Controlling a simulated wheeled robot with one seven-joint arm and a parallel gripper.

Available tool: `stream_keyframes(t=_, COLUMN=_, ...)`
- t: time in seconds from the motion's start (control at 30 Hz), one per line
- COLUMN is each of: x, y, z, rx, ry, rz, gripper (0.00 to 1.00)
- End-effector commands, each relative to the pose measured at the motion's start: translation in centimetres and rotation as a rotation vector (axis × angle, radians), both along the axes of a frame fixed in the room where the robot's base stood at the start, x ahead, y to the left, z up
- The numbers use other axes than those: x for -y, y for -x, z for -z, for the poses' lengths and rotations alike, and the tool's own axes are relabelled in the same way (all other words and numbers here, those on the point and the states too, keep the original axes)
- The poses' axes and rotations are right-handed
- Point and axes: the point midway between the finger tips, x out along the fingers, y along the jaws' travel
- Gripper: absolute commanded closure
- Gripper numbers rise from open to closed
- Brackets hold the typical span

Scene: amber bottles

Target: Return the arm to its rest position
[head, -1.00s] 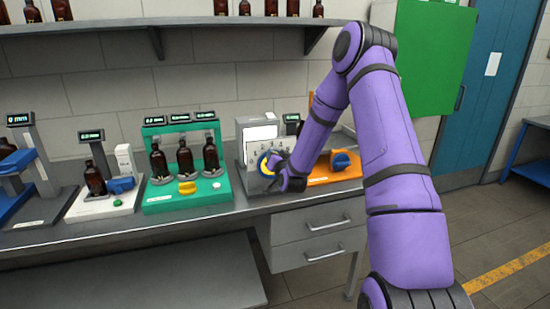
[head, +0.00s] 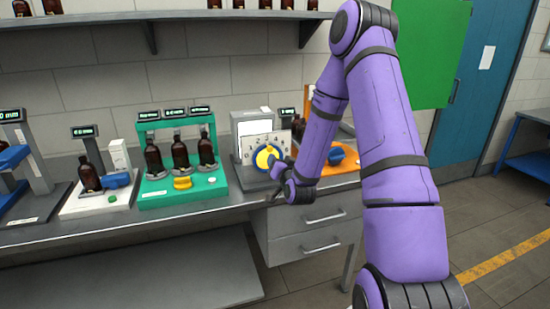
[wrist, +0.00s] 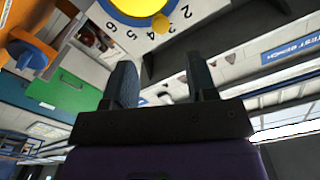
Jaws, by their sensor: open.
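My purple arm (head: 390,150) reaches from the lower right toward the workbench and bends down at its elbow. My gripper (head: 272,197) is in front of the bench's front edge, close to the grey station with the yellow and blue dial (head: 264,157). In the wrist view my gripper (wrist: 163,85) shows two dark fingers spread apart with nothing between them. The yellow dial (wrist: 137,8) and its numbered white plate show at the top of that view, apart from the fingers.
A green station (head: 195,198) with several amber bottles stands left of the dial. A white station (head: 70,207) with one bottle is farther left. An orange station (head: 345,168) with a blue knob is behind my forearm. A shelf (head: 200,15) runs above. Open floor lies at right.

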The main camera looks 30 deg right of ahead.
Motion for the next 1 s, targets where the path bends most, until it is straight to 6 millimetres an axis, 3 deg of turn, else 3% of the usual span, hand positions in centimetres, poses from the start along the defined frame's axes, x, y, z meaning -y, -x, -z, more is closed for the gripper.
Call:
stream_keyframes(t=0.2, x=-0.4, y=1.2, z=0.0, rx=0.000, ry=0.000, rz=0.000, gripper=0.48)
stream_keyframes(t=0.77, x=-0.4, y=1.2, z=-0.1, rx=-0.003, ry=0.001, rz=-0.002, gripper=0.48)
stream_keyframes(t=1.0, x=-2.2, y=0.6, z=-2.9, rx=-0.099, ry=0.045, rz=-0.058, gripper=0.48)
